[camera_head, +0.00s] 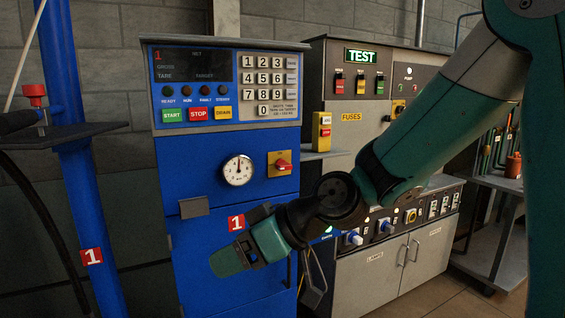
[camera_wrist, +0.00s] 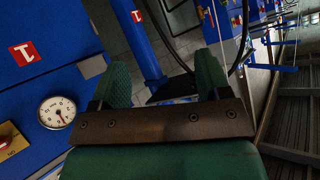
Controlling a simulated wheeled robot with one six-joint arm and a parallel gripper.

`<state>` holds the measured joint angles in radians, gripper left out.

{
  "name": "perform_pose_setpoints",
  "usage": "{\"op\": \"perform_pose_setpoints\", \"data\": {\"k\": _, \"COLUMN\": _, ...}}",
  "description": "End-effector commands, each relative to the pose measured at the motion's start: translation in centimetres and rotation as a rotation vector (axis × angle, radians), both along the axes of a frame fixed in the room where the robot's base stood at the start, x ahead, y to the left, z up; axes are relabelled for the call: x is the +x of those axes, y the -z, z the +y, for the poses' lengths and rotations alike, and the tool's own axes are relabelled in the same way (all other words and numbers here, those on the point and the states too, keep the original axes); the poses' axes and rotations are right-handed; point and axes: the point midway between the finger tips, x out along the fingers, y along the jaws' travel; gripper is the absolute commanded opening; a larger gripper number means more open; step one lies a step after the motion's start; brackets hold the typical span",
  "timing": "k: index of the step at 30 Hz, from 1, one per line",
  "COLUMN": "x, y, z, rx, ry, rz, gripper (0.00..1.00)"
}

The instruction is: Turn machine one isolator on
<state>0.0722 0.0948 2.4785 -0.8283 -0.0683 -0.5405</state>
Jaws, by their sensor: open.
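Machine one is a blue cabinet (camera_head: 190,262) with a red "1" label on its front. Its isolator (camera_head: 281,164) is a red rotary handle on a yellow plate, right of the round dial; the handle appears to lie roughly sideways. In the wrist view the isolator (camera_wrist: 10,142) is cut off at the left edge, beside the dial. My gripper (camera_head: 232,258) is in front of the lower cabinet, below the isolator and apart from it. In the wrist view my gripper (camera_wrist: 162,82) has its two green fingers spread with nothing between them.
A white dial (camera_head: 238,170) sits left of the isolator, under a panel with START, STOP and DRAIN buttons (camera_head: 198,114). A grey test bench (camera_head: 345,70) stands to the right, with a yellow switch box (camera_head: 321,131) near the cabinet. A blue post (camera_head: 75,170) stands at left.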

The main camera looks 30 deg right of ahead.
Motion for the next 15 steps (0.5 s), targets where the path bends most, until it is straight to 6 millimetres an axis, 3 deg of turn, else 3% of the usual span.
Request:
{"op": "perform_pose_setpoints", "data": {"k": 1, "x": 3.4, "y": -0.8, "z": -2.2, "rx": 0.056, "ry": 0.090, "rz": -0.099, "gripper": 0.70}}
{"op": "perform_pose_setpoints", "data": {"k": 3, "x": 7.3, "y": -1.7, "z": -5.6, "rx": 0.104, "ry": 0.226, "rz": -0.256, "gripper": 0.70}}
{"op": "perform_pose_setpoints", "data": {"k": 6, "x": 11.3, "y": -2.5, "z": -11.6, "rx": 0.119, "ry": 0.443, "rz": -0.432, "gripper": 0.70}}
{"op": "perform_pose_setpoints", "data": {"k": 10, "x": 13.5, "y": -2.4, "z": -18.8, "rx": 0.078, "ry": 0.689, "rz": -0.569, "gripper": 0.70}}
{"op": "perform_pose_setpoints", "data": {"k": 12, "x": 13.9, "y": -2.2, "z": -21.4, "rx": 0.051, "ry": 0.779, "rz": -0.607, "gripper": 0.70}}
{"op": "perform_pose_setpoints", "data": {"k": 15, "x": 14.1, "y": -2.0, "z": -23.6, "rx": 0.025, "ry": 0.853, "rz": -0.634, "gripper": 0.70}}
